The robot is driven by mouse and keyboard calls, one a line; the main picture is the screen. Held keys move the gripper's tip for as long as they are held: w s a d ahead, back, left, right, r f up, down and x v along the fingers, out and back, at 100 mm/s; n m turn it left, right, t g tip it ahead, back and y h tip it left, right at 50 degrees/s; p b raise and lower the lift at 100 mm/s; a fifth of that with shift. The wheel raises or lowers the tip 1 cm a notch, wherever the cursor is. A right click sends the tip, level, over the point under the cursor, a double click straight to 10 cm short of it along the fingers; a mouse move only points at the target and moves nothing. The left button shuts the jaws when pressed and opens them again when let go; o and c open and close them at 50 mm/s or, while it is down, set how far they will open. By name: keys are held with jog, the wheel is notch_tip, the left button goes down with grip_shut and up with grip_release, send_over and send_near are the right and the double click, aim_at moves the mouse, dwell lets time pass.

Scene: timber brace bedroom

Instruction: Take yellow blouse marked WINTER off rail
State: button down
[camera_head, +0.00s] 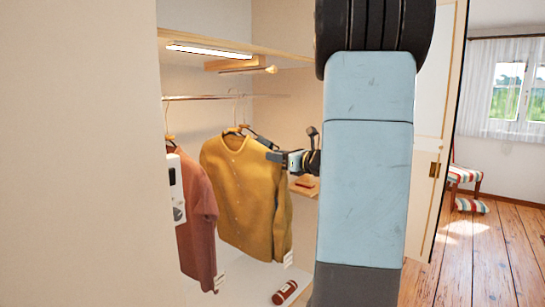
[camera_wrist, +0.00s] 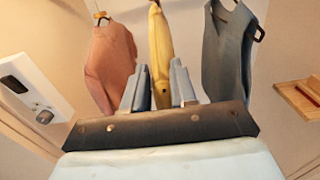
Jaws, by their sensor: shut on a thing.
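The yellow blouse (camera_head: 246,195) hangs on a wooden hanger below the metal rail (camera_head: 205,97) in the wardrobe. A small white tag (camera_head: 288,259) hangs at its lower hem, too small to read. My gripper (camera_head: 275,157) is at the blouse's right shoulder side. In the wrist view, the yellow blouse (camera_wrist: 161,52) shows edge-on between the two fingers of my gripper (camera_wrist: 159,88), which are shut on it. The hanger's hook reaches up to the rail; its exact contact there is hard to tell.
A rust-coloured garment (camera_head: 195,215) hangs to the left, and a grey-blue garment (camera_wrist: 229,55) to the right in the wrist view. A white wall device (camera_head: 176,188) is at the left. A red cylinder (camera_head: 285,292) lies on the wardrobe floor. A wooden shelf (camera_head: 240,45) is above.

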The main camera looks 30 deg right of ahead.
jog(key=v, duration=2.3)
jog(key=shift+s+d, duration=0.3)
jog(key=shift+d, duration=0.1)
dwell(1.2)
dwell(0.5)
